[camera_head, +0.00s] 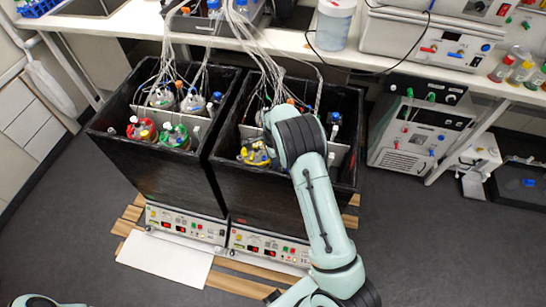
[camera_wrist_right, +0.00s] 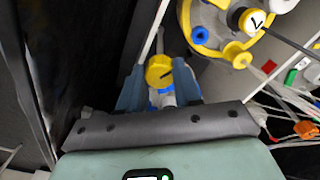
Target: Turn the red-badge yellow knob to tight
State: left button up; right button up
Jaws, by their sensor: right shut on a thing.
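A yellow knob (camera_wrist_right: 159,71) with a short dark mark on its top sits between the two blue-grey fingers of my right gripper (camera_wrist_right: 160,80) in the right wrist view. The fingers are shut on it from both sides. A blue part shows just below the knob. I cannot make out a red badge on it. In the head view my right arm reaches down into the right black box (camera_head: 262,195), and its wrist hides the knob and the fingertips. My left gripper is not in view.
A yellow-lidded vessel (camera_wrist_right: 208,38) with a white cap stands close beside the right gripper. The left black box (camera_head: 165,170) holds more vessels with red and green lids. Tubes hang from the bench above. Control panels (camera_head: 268,248) sit under the boxes.

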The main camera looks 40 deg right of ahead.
dwell(0.5)
jog(key=o, duration=1)
jog(key=shift+o, duration=0.2)
notch_tip(320, 180, up, 14)
jog(key=shift+f+p, duration=0.25)
jog(key=shift+p, duration=0.1)
